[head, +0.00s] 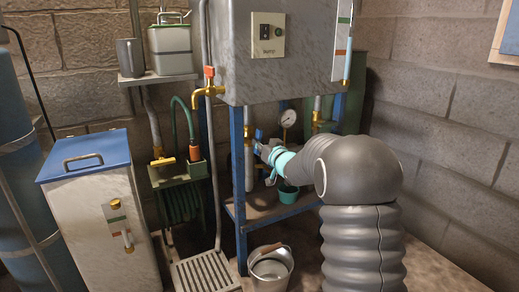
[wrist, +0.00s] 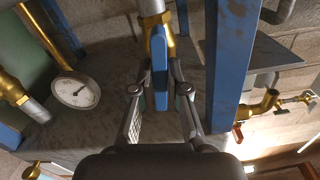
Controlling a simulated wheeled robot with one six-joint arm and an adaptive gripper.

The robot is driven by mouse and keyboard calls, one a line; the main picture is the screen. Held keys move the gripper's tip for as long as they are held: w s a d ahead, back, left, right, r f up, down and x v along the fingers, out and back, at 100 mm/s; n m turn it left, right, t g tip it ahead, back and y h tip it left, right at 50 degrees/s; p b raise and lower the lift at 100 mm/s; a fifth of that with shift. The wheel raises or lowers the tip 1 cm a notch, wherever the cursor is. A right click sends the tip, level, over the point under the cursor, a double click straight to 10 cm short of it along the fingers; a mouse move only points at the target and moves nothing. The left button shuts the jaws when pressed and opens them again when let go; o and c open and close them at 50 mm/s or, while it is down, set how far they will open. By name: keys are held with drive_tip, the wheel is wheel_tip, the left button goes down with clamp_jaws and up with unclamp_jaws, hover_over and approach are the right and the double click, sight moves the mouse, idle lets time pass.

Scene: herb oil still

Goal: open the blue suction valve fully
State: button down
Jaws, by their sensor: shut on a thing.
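The blue suction valve has a blue lever (wrist: 160,65) on a brass body (wrist: 152,25), seen at the top middle of the wrist view. The lever points down the picture, roughly in line with the visible body. My gripper (wrist: 161,92) is shut on the lever, with one finger on each side of its lower part. In the head view, my gripper (head: 266,150) reaches the valve area under the grey tank, and my arm and gripper hide most of the valve. I cannot tell exactly how far the valve is turned.
A blue frame post (wrist: 231,65) stands close to the right of my gripper in the wrist view. A pressure gauge (wrist: 76,92) is to the left. The grey tank (head: 275,75) hangs above, and a metal bucket (head: 271,268) stands on the floor below.

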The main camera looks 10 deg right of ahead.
drive_tip(key=shift+n+b, duration=0.3)
drive_tip(key=shift+n, duration=0.8)
drive_tip(key=c, duration=1.2)
unclamp_jaws()
drive_tip(key=v, duration=1.2)
